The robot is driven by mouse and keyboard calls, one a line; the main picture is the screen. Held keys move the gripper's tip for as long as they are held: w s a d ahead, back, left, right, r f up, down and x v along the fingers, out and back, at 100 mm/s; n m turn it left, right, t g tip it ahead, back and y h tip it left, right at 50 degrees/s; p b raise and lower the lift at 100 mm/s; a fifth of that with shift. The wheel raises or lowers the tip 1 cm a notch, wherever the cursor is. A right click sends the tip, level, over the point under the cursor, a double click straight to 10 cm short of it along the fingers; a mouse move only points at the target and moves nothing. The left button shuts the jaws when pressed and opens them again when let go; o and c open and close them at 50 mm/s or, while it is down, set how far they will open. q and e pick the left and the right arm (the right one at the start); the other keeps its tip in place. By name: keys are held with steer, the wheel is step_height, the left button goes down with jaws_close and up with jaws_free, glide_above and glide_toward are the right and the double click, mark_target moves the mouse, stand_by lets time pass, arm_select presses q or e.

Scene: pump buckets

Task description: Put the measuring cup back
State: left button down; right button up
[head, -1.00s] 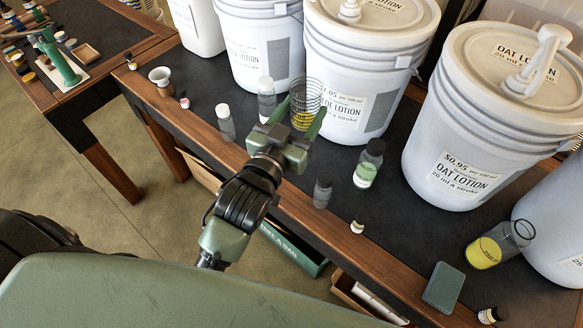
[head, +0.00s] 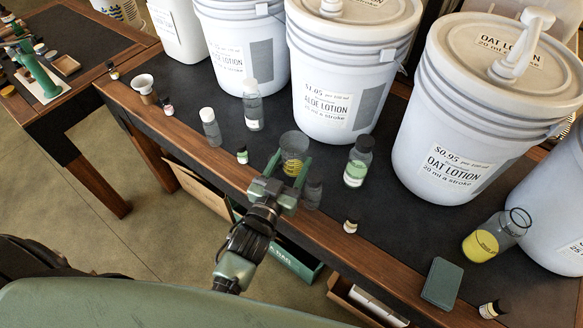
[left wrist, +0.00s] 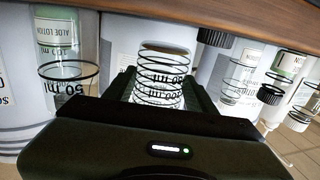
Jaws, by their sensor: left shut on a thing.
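The clear measuring cup (head: 293,143), with dark rings and some yellow at its bottom, is between the fingers of my left gripper (head: 290,168). The gripper is shut on it near the front edge of the dark bench, in front of the aloe lotion bucket (head: 322,100). In the left wrist view the ringed cup (left wrist: 158,78) sits upside down in the picture between the fingers (left wrist: 160,92). I cannot tell whether its base touches the bench. A second clear beaker with yellow liquid (head: 484,246) stands at the right. My right gripper is not in view.
A bottle with green liquid (head: 357,162) stands close right of the cup. A small grey bottle (head: 313,192) is beside the gripper. Empty bottles (head: 210,127) stand to the left. The oat lotion bucket (head: 462,150) is at the right, and a green box (head: 442,283) lies at the front.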

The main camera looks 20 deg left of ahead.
arm_select(q)
step_height(320, 180, down, 2)
steer(key=shift+f, duration=0.2)
steer(key=c, duration=0.9)
jaws_free()
steer(key=shift+f, duration=0.1)
steer(key=shift+o, duration=0.7)
